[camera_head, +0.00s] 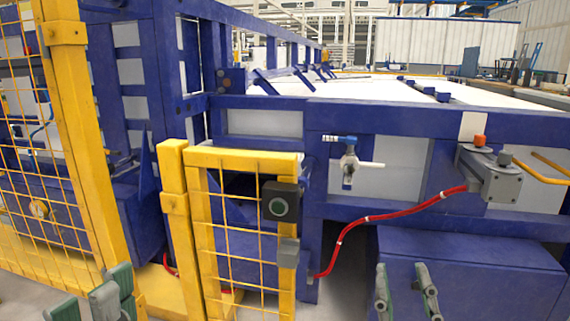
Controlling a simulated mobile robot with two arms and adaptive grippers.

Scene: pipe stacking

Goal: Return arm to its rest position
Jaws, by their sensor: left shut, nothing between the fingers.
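My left gripper (112,293) shows at the bottom left, its grey-green fingers close together and empty. It is in front of the base of the yellow fence, and its arm is mostly out of view. My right gripper (407,288) shows at the bottom, right of centre, in front of a blue cabinet. Its two grey-green fingers point up and stand apart, with nothing between them. Both grippers are cut off by the lower picture edge. I cannot make out any pipe being handled.
A yellow mesh fence (228,158) with a black button box (281,202) stands ahead. Behind it is a large blue frame (430,119) with a white top. A red hose (385,217) runs along its front. The blue cabinet (480,270) is at the lower right. Grey floor (345,285) shows between.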

